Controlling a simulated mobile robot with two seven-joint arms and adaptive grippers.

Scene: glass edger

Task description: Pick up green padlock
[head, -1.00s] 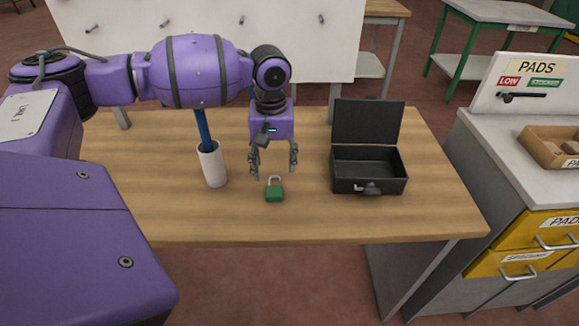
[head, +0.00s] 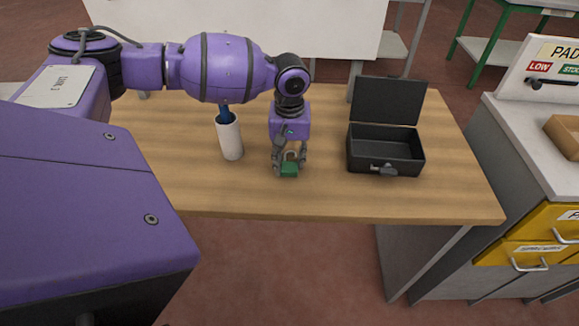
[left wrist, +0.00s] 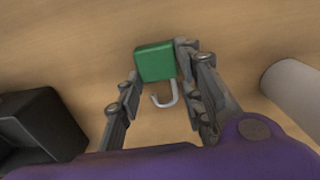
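The green padlock (head: 289,170) with its grey shackle is at the front middle of the wooden table. My left gripper (head: 290,161) reaches straight down over it, with one finger on each side. In the left wrist view the padlock (left wrist: 155,62) lies between the two fingertips (left wrist: 157,62), which meet its sides; the shackle points toward the palm. The gripper looks shut on the padlock's body. I cannot tell whether the padlock is clear of the tabletop. My right gripper is not in view.
A white cylindrical holder (head: 231,140) with a blue item stands left of the gripper. An open black case (head: 384,165) stands to the right. Bare tabletop (head: 455,185) lies beyond the case. A cabinet with yellow drawers (head: 540,255) stands farther right.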

